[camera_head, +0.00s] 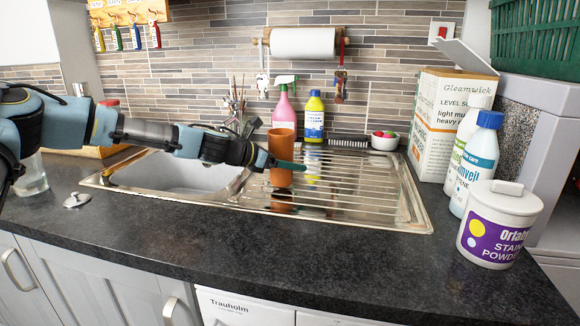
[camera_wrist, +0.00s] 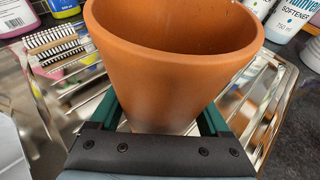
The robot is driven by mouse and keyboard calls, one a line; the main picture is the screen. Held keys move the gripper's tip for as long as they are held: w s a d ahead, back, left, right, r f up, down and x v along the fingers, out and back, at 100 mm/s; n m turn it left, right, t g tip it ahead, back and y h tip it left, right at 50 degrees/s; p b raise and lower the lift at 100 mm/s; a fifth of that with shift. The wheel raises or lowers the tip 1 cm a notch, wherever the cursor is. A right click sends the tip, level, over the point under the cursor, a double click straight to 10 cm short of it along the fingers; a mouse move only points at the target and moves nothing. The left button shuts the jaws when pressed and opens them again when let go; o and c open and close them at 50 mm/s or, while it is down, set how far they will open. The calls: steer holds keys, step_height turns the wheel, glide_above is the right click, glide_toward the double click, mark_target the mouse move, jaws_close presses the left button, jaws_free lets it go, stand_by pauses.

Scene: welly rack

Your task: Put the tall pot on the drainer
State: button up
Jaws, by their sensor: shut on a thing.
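The tall pot (camera_head: 282,146) is a plain terracotta pot, upright, at the left part of the drainer in the head view. My gripper (camera_head: 287,164) reaches in from the left and is shut on the pot. In the wrist view the pot (camera_wrist: 172,75) fills the middle, between the two green fingers of my gripper (camera_wrist: 165,118). The drainer (camera_head: 372,190) is the ribbed metal board to the right of the sink bowl. The pot is over the drainer; I cannot tell whether its base touches the metal.
The sink bowl (camera_head: 185,172) lies left of the pot. A stain powder tub (camera_head: 498,225) and bottles stand at the right. The drainer's right part is clear.

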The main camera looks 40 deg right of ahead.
steer(key=shift+f, duration=0.65)
steer(key=shift+f, duration=0.2)
steer(key=o, duration=1.4)
steer(key=shift+r, duration=0.15)
steer(key=shift+w+a+r, duration=0.1)
steer(key=shift+a, duration=0.1)
steer(key=b+v, duration=0.2)
steer(key=v, duration=0.9)
steer(key=shift+a+r+b, duration=0.2)
steer(key=shift+a+b, duration=0.05)
steer(key=shift+b, duration=0.1)
